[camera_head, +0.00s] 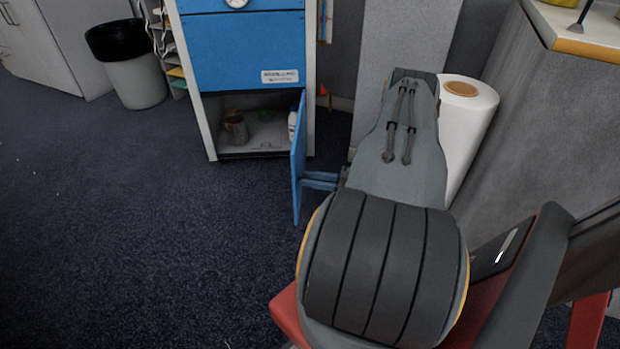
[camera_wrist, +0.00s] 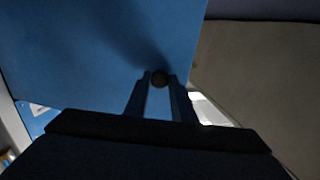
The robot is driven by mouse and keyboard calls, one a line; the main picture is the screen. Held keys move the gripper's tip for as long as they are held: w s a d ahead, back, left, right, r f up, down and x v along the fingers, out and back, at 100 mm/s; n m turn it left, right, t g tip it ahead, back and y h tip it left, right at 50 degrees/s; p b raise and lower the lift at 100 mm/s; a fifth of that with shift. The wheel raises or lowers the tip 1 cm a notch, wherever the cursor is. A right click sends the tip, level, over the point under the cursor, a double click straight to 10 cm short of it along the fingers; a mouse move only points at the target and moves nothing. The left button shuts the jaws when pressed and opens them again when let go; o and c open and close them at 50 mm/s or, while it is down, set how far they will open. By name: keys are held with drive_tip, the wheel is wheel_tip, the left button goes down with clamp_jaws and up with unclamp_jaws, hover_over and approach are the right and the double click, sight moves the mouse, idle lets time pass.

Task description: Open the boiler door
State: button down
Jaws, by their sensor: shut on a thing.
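The boiler (camera_head: 247,50) is a blue and white cabinet with a round gauge at its top. Its lower blue door (camera_head: 298,160) stands swung out on the right side, seen nearly edge-on, and the compartment (camera_head: 265,140) behind it is open. My gripper (camera_head: 322,181) is at the right face of the door. In the wrist view, the blue door (camera_wrist: 90,50) fills the upper left. My gripper's fingers (camera_wrist: 161,84) are closed around a dark round knob (camera_wrist: 160,78) on it. My arm hides part of the area to the right.
A brown pot (camera_head: 236,128) and a white bottle (camera_head: 292,124) are inside the compartment. A bin (camera_head: 135,75) stands at the left. A white roll (camera_head: 466,120) and a grey counter (camera_head: 545,140) are at the right. The dark carpet in front is clear.

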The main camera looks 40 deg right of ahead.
drive_tip(key=shift+s+d, duration=0.15)
drive_tip(key=shift+d, duration=0.3)
drive_tip(key=c, duration=1.5)
unclamp_jaws()
drive_tip(key=shift+a, duration=0.1)
wheel_tip(320, 180, up, 10)
drive_tip(key=p, duration=0.3)
drive_tip(key=shift+p, duration=0.3)
